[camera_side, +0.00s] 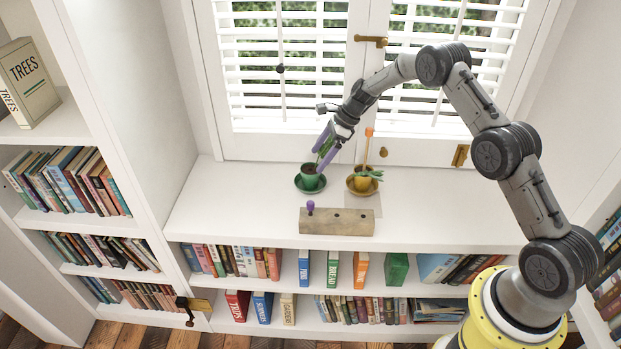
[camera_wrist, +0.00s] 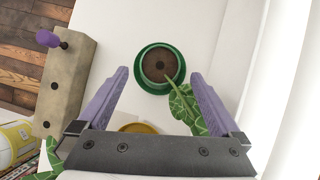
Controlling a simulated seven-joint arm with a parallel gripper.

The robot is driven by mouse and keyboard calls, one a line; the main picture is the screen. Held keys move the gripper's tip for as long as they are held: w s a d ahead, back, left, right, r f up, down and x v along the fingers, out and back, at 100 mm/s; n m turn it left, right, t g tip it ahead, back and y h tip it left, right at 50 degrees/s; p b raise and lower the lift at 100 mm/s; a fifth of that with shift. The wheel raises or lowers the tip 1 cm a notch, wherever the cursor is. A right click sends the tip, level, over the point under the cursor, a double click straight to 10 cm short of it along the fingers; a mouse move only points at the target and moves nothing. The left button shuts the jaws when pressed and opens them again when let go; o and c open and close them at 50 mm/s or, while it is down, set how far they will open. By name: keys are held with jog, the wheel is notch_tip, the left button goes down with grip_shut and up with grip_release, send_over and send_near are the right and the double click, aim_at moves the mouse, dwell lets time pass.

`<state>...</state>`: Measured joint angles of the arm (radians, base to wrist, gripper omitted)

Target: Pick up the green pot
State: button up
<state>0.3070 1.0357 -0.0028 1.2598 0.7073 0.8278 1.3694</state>
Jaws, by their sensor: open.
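The green pot (camera_side: 311,177) stands upright on a green saucer (camera_side: 299,186) on the white window ledge, left of the yellow pot. In the wrist view the green pot (camera_wrist: 145,66) shows from above as a round rim around brown soil. A broad, pale-veined leaf (camera_wrist: 184,106) reaches from the soil toward the right finger; I cannot tell whether they touch. My gripper (camera_side: 325,152) is tilted above and slightly right of the green pot. Its purple fingers (camera_wrist: 158,76) are spread apart, with no pot between them, and the pot lies beyond their tips.
A yellow pot (camera_side: 359,183) with a leafy plant and an orange-topped stake stands close to the right. A wooden block (camera_side: 336,228) with a purple peg (camera_side: 310,206) lies in front. The window (camera_side: 300,60) is behind. The ledge left of the green pot is clear.

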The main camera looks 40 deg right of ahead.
aim_at(310, 169)
jog(key=shift+x, duration=3.2)
jog(key=shift+d, duration=0.15)
grip_shut()
jog(key=shift+r, duration=0.1)
jog(key=shift+r, duration=0.6)
jog(key=s+a+r, duration=0.1)
jog(key=s+r, duration=1.3)
jog(key=shift+a+r, duration=0.15)
jog(key=shift+r, duration=0.1)
